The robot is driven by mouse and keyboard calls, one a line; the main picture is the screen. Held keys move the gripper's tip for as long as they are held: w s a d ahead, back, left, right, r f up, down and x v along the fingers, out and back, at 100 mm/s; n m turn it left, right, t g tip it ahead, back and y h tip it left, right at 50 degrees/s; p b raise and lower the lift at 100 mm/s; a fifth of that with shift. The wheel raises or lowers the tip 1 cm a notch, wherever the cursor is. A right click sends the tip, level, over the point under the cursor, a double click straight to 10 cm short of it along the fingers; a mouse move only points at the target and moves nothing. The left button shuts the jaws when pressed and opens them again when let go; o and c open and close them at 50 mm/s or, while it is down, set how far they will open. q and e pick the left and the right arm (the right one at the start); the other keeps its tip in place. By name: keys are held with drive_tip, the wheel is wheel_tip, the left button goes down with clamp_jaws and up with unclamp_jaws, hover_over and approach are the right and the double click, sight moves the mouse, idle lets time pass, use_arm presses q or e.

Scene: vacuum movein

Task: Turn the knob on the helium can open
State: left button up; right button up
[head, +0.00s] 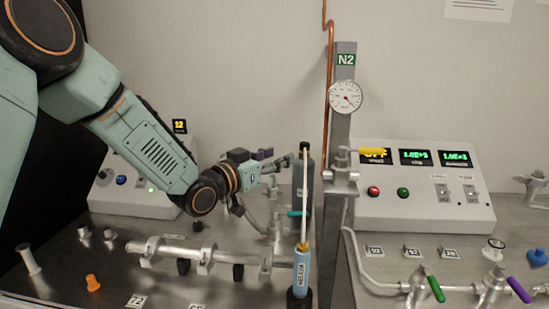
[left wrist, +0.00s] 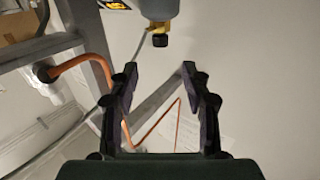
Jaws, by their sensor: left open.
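A slim blue can (head: 301,272) with white lettering, too small to read surely, stands upright at the front centre of the bench in the head view. It has a gold fitting on top and a thin pale tube rising from it. No knob on it shows clearly. My left gripper (head: 279,160) points right, above and behind the can, close to a dark grey cylinder (head: 309,185). In the left wrist view the jaws (left wrist: 160,84) are apart with nothing between them. Beyond them a grey-blue body with a gold collar and black tip (left wrist: 159,40) hangs from the top edge.
A metal post (head: 340,120) marked N2 carries a round gauge (head: 346,97) just right of the gripper. A control box (head: 420,210) stands behind right. Steel pipes with a green handle (head: 436,288) and a purple handle (head: 518,290) run along the bench. An orange cap (head: 93,283) lies front left.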

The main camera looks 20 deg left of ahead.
sight(302, 147)
use_arm(q)
drive_tip(key=shift+n+y, duration=0.4)
drive_tip(key=shift+y, duration=0.2)
drive_tip(key=p+x, duration=0.1)
drive_tip(key=x, duration=0.1)
drive_tip(key=p+x, duration=0.2)
drive_tip(key=shift+w+d+f, duration=0.15)
drive_tip(key=shift+d+f, duration=0.05)
drive_tip(key=shift+d, duration=0.3)
drive_tip(key=shift+x, duration=3.6)
drive_tip(key=shift+a+r, duration=0.15)
drive_tip(key=shift+w, duration=0.1)
drive_tip(key=shift+c, duration=1.2)
clamp_jaws()
